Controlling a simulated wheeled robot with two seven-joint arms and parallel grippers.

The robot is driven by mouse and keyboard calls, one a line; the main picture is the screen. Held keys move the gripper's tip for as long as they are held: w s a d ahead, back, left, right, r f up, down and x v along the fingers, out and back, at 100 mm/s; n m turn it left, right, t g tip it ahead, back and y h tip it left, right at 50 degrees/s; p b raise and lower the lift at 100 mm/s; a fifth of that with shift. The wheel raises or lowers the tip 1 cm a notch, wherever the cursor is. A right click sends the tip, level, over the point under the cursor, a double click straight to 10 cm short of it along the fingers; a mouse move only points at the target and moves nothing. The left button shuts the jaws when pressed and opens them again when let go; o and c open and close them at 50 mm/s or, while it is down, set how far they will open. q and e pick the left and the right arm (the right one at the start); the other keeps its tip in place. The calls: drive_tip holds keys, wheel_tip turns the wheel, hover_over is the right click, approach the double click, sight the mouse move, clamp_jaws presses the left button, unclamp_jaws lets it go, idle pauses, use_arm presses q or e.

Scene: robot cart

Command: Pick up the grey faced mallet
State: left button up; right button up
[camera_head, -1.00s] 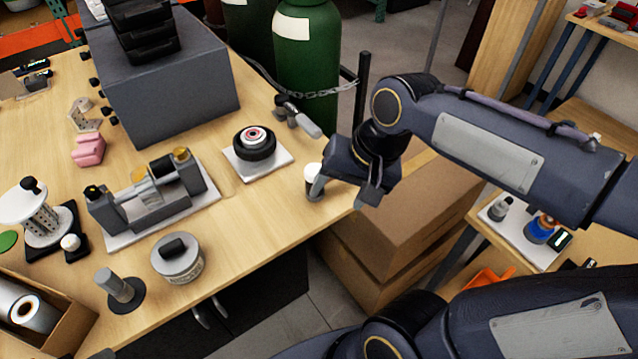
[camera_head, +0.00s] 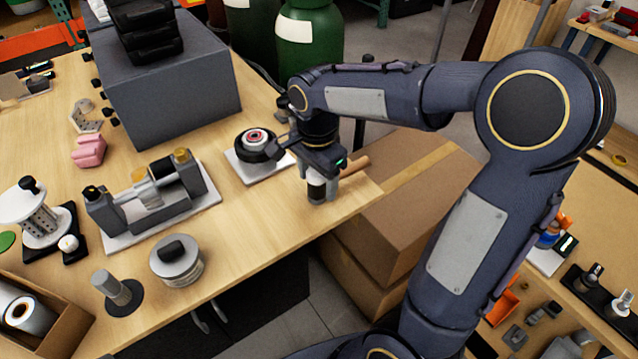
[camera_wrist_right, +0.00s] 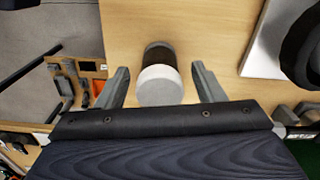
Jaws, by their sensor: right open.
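The mallet's head (camera_head: 318,187) stands near the right front edge of the wooden table. It is a short cylinder with a dark band and a pale grey face, which shows clearly in the right wrist view (camera_wrist_right: 160,85). A tan, rod-like piece (camera_head: 354,165) shows beside it, probably its handle, partly behind my gripper. My right gripper (camera_head: 312,168) is at the mallet, partly covering it. In the right wrist view, its open fingers (camera_wrist_right: 160,72) stand on either side of the head, with gaps on both sides. My left gripper is not in view.
A black wheel on a white plate (camera_head: 268,175) stands just left of my right gripper. A grey fixture (camera_head: 150,205) and a round tin (camera_head: 177,262) stand further left. Cardboard boxes (camera_head: 400,205) are beyond the table edge. Green gas cylinders (camera_head: 308,45) stand behind.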

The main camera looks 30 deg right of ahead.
drive_tip(key=shift+f, duration=0.5)
clamp_jaws()
drive_tip(key=shift+r, duration=0.1)
drive_tip(key=shift+r, duration=0.1)
